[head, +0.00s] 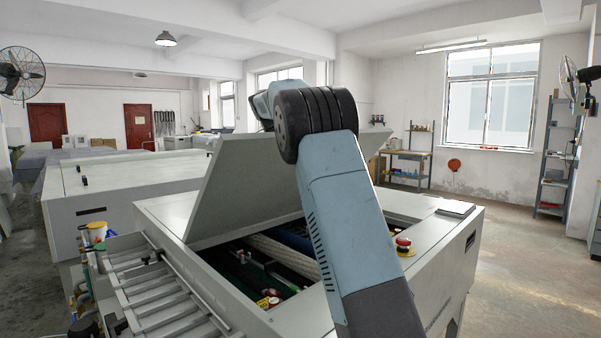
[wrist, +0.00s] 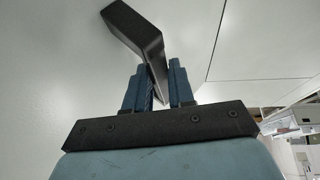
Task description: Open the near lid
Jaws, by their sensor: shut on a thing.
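The near lid (head: 240,190) of the plate processor is raised and tilted in the head view, with the machine's inside showing below it. In the wrist view the pale lid surface (wrist: 50,60) fills most of the picture. A black handle (wrist: 135,28) sticks out from it. My gripper (wrist: 163,88) has its two blue fingers around the lower part of the handle and is shut on it. In the head view my arm hides the gripper, the handle and part of the lid.
Inside the opening are rollers (head: 285,255). A red emergency stop button (head: 403,245) sits on the machine's right top. A slatted feed tray (head: 160,290) is at the front left. A second long machine (head: 110,180) stands behind at left. Open floor (head: 530,260) lies at right.

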